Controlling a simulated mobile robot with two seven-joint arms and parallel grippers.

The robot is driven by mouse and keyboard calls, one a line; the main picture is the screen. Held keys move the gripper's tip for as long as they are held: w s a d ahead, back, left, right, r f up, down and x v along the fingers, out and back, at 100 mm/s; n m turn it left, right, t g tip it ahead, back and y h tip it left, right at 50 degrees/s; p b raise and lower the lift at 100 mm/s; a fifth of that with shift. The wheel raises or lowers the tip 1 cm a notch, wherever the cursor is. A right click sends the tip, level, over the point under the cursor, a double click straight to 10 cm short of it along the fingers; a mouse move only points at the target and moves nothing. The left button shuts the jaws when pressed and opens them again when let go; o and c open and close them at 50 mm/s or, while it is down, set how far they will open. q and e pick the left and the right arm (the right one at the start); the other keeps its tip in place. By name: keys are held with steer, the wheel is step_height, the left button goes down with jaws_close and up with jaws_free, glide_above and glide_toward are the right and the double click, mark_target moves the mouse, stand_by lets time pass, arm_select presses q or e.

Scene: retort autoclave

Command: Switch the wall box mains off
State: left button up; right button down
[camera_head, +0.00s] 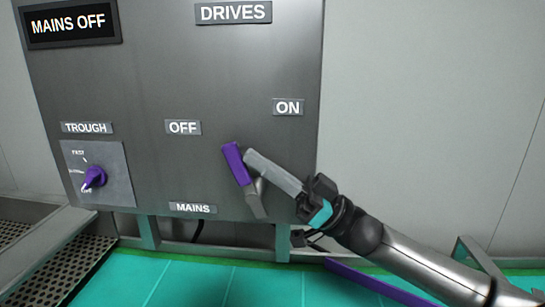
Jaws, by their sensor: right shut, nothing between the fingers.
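The wall box (180,90) is a dark grey panel filling the left and middle of the head view. Its mains lever has a purple handle (236,163) that tilts up and to the left, between the OFF label (183,127) and the ON label (288,107), above the MAINS label (193,208). The display (69,23) at the top left reads MAINS OFF. My right gripper (252,165) is shut and empty, its fingertips at the right side of the purple handle. I cannot tell whether they touch. The left gripper is out of view.
A TROUGH knob (94,178), purple, sits on a plate at the box's lower left. A DRIVES label (233,12) is at the top. Perforated metal steps (50,265) are at lower left. Green floor (210,285) lies below; plain grey wall (430,100) is at right.

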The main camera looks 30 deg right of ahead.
steer(key=shift+w+a+r+p, duration=0.1)
steer(key=shift+w+a+p, duration=0.3)
steer(key=shift+a, duration=0.5)
steer(key=shift+w+a, duration=0.1)
steer(key=shift+w, duration=0.1)
stand_by(1.1)
